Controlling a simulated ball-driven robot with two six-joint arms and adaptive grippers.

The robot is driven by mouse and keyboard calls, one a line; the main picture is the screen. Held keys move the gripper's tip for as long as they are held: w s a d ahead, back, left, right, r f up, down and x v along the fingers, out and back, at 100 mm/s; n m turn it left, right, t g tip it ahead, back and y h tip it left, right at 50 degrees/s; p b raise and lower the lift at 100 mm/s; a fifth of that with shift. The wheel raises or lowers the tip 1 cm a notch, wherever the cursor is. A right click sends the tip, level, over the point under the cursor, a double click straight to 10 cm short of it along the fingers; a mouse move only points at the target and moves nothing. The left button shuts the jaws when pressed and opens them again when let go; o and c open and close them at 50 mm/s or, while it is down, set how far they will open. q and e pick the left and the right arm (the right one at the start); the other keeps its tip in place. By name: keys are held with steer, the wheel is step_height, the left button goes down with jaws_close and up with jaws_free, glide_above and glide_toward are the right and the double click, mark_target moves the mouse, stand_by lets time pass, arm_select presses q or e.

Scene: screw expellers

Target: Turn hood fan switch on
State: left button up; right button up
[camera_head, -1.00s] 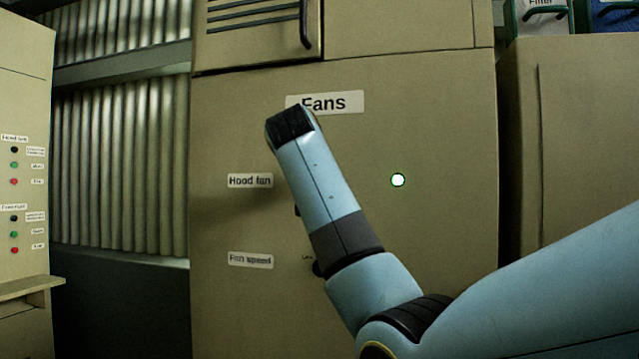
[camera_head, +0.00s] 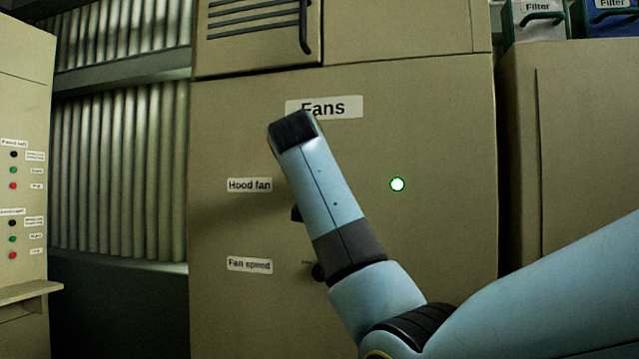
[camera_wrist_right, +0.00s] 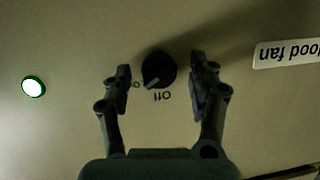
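The hood fan switch (camera_wrist_right: 159,70) is a round black knob on the beige panel, centred between the fingers in the right wrist view. An "Off" marking shows beside it, upside down there. My right gripper (camera_wrist_right: 160,82) is open, one finger on each side of the knob, with a visible gap to each. In the head view my right arm covers most of the switch; a dark edge (camera_head: 296,213) shows beside the arm. The "Hood fan" label (camera_head: 249,185) is left of it. My left gripper is not in view.
A lit white-green lamp (camera_head: 397,184) sits right of the arm. The "Fan speed" label (camera_head: 249,265) and its dark knob (camera_head: 318,271) are below. A side panel with several coloured buttons (camera_head: 13,170) stands at the left. A cabinet (camera_head: 590,140) stands at the right.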

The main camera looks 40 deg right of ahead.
steer(key=v, duration=1.2)
steer(key=shift+f, duration=0.1)
